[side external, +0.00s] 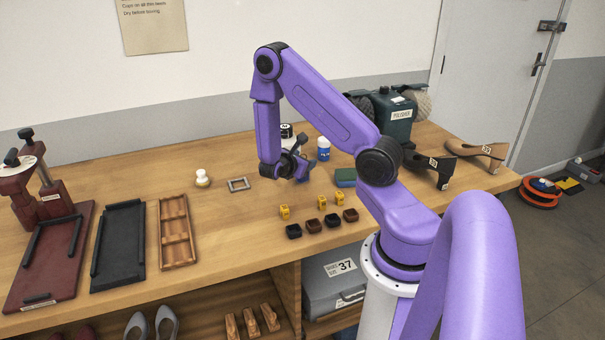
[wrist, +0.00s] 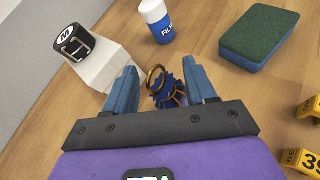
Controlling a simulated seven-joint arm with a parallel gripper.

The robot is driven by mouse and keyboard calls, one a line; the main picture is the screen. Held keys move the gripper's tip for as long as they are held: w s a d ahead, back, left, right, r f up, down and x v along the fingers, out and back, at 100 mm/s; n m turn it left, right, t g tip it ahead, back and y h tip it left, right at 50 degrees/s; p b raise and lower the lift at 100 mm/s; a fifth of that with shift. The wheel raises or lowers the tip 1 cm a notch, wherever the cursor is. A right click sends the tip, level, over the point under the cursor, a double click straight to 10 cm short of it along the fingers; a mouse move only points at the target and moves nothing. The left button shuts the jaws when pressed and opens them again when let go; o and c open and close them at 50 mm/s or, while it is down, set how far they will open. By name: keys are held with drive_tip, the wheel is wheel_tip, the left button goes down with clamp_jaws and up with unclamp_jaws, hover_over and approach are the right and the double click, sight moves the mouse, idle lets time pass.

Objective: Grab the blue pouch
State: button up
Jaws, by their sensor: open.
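The blue pouch (wrist: 170,94) shows in the wrist view as a ruffled dark blue bundle with a gold ring at its top. It lies between the two blue fingers of my gripper (wrist: 160,70), closer to the right finger. The fingers are apart and not closed on it. I cannot tell whether the right finger touches it. In the side external view my gripper (side external: 300,168) is low over the back of the bench, and I cannot make out the pouch clearly there.
A white block (wrist: 107,66) with a black-and-white jar (wrist: 74,43) stands beside the left finger. A blue-and-white bottle (wrist: 157,20) stands beyond. A green-topped sponge (wrist: 258,37) and yellow numbered markers (wrist: 303,158) lie right. Bare wooden bench (side external: 250,208) lies in front.

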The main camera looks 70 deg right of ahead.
drive_tip(key=shift+d+f, duration=0.2)
drive_tip(key=shift+d, duration=0.4)
drive_tip(key=c, duration=1)
drive_tip(key=shift+r, duration=0.1)
clamp_jaws()
